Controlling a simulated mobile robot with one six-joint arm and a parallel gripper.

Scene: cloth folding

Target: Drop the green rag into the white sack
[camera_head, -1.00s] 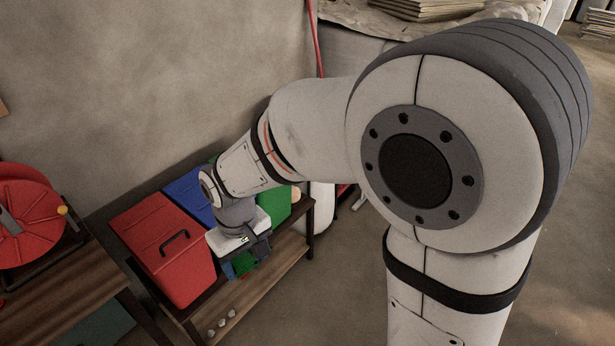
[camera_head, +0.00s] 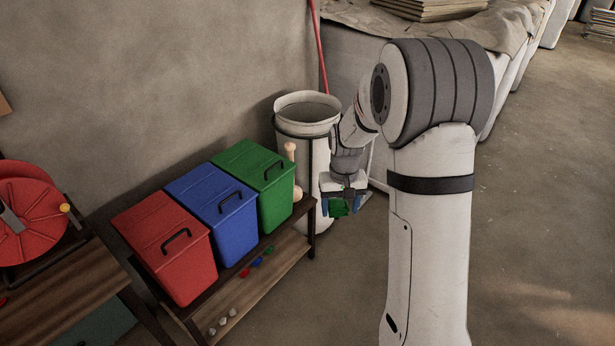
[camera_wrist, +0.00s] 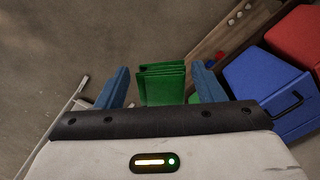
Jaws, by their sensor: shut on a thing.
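The green rag (camera_head: 339,208) hangs folded from my gripper (camera_head: 344,204). It also shows in the wrist view as a folded green cloth (camera_wrist: 162,84) between the blue fingers of my gripper (camera_wrist: 160,86). My gripper is shut on the rag and points down. The white sack (camera_head: 290,165) stands upright against the wall, with a wide open round mouth and a dark band below its rim. In the head view my gripper is to the right of the sack and lower in the picture than its mouth. The inside bottom of the sack is hidden.
Lidded red (camera_head: 165,250), blue (camera_head: 218,205) and green (camera_head: 262,178) bins stand on a wooden bench (camera_head: 270,272) left of the sack. A pale knobbed post (camera_head: 291,165) stands at the bench end. A red pole (camera_head: 319,50) rises behind the sack. Open floor lies right.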

